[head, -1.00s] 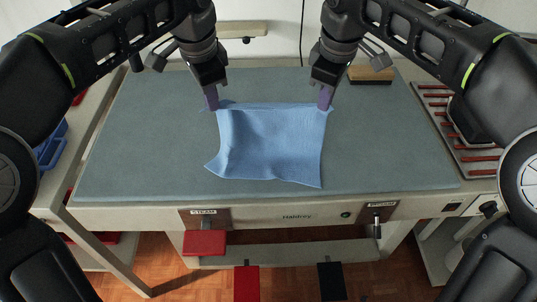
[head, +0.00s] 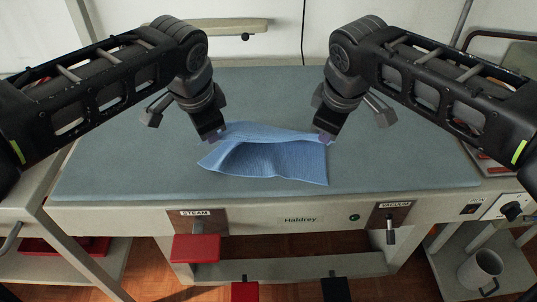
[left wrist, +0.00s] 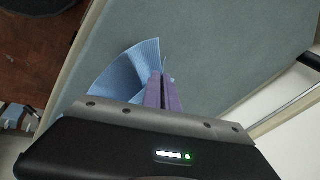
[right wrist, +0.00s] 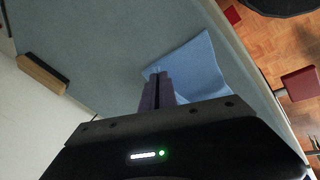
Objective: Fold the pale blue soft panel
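The pale blue soft panel (head: 275,160) lies on the grey-green padded table top. Its far edge is raised and drawn toward the near edge, with a shadowed hollow under the raised part. My left gripper (head: 216,135) is shut on its far left corner; the purple fingers pinch the cloth in the left wrist view (left wrist: 163,92). My right gripper (head: 325,138) is shut on its far right corner, and those fingers also show closed in the right wrist view (right wrist: 157,90). The near part of the panel rests on the table. The pinched corners are partly hidden by the fingers.
The padded table top (head: 420,150) is clear around the panel. The front rail carries steam and vacuum labels, with red (head: 195,248) and black pedals below. A mug (head: 481,270) stands at lower right.

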